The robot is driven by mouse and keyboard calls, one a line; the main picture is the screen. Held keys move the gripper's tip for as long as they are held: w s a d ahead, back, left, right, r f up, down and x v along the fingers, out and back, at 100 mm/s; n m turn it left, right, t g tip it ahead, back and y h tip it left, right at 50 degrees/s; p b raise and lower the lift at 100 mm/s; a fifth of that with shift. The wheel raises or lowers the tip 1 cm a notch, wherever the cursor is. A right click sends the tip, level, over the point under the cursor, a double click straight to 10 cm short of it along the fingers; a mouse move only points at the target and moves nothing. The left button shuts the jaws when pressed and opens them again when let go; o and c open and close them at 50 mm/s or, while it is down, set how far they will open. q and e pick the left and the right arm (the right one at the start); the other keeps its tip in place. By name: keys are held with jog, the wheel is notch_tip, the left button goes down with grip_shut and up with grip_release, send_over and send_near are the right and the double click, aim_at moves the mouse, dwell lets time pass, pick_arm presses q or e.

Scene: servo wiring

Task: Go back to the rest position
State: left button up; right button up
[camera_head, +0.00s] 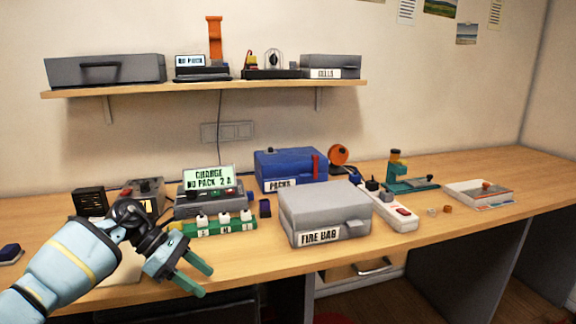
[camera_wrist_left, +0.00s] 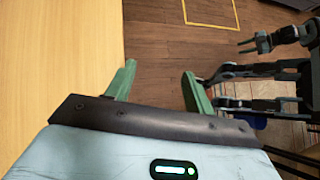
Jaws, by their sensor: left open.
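My left gripper (camera_head: 207,281) is at the lower left of the head view, over the front edge of the workbench (camera_head: 255,270). Its two green fingers are spread apart with nothing between them. In the left wrist view its fingers (camera_wrist_left: 159,72) are open above the wooden floor, just beside the bench edge. My right gripper (camera_wrist_left: 256,43) shows small at the upper right of the left wrist view, well away from the bench; its finger opening is unclear. It is not in the head view.
A green board with white switches (camera_head: 218,225) and a charger (camera_head: 207,196) stand just behind my left gripper. A grey FIRE BAG box (camera_head: 322,210), a blue PACKS box (camera_head: 290,165) and a power strip (camera_head: 396,208) stand to the right.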

pick_arm(q)
jog(key=s+d+f+n+t+h+p, duration=0.2)
jog(key=s+d+f+n+t+h, duration=0.25)
jog(key=s+d+n, duration=0.35)
jog(key=s+d+f+n+t+h+p, duration=0.2)
jog(key=s+d+f+n+t+h, duration=0.25)
jog(key=d+n, duration=0.4)
jog(key=s+a+f+n+y+p, duration=0.1)
jog(key=s+a+f+n+y, duration=0.3)
jog(key=s+n, duration=0.7)
jog(key=s+a+f+n+y+p, duration=0.2)
jog(key=s+a+f+n+y, duration=0.3)
jog(key=s+n, duration=0.6)
jog(key=s+a+f+n+y+p, duration=0.1)
jog(key=s+a+f+n+y, duration=0.4)
jog(key=s+n, duration=0.6)
jog(key=a+n+y, duration=0.1)
jog(key=a+y, duration=0.1)
jog(key=a, duration=0.1)
jog(key=shift+s+a+f+n, duration=0.15)
jog(key=shift+s+a+n, duration=0.15)
jog(key=shift+s+n, duration=0.1)
pick_arm(e)
jog(key=w+r+t, duration=0.1)
jog(key=w+r, duration=0.4)
jog(key=r, duration=0.5)
jog(key=shift+w+d+r+t, duration=0.15)
jog(key=shift+d+t, duration=0.25)
